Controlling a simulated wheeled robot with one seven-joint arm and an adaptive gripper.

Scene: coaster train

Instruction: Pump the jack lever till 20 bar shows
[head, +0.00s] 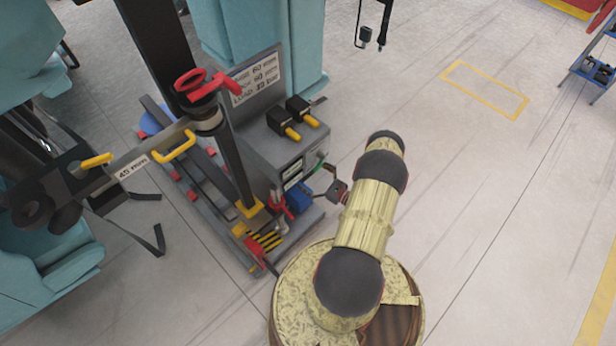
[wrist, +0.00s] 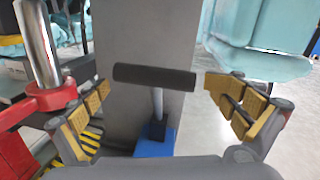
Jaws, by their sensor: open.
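The jack lever (wrist: 155,78) fills the middle of the wrist view: a black cross-handle on a thin silver rod. The rod rises from a blue pump body (wrist: 155,143), which also shows in the head view (head: 298,199) at the foot of a grey cabinet. My gripper (wrist: 157,88) is open, with a tan-padded finger on each side of the black handle and a gap at both ends. In the head view my gripper (head: 332,188) is small and right of the pump. The cabinet has readout windows (head: 293,174); their figures are too small to read.
A red jack part with a silver ram (wrist: 38,45) stands close left of my fingers. The cabinet (head: 262,135) carries a sign and two black boxes with yellow handles (head: 290,120). A black post (head: 232,150) rises left.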

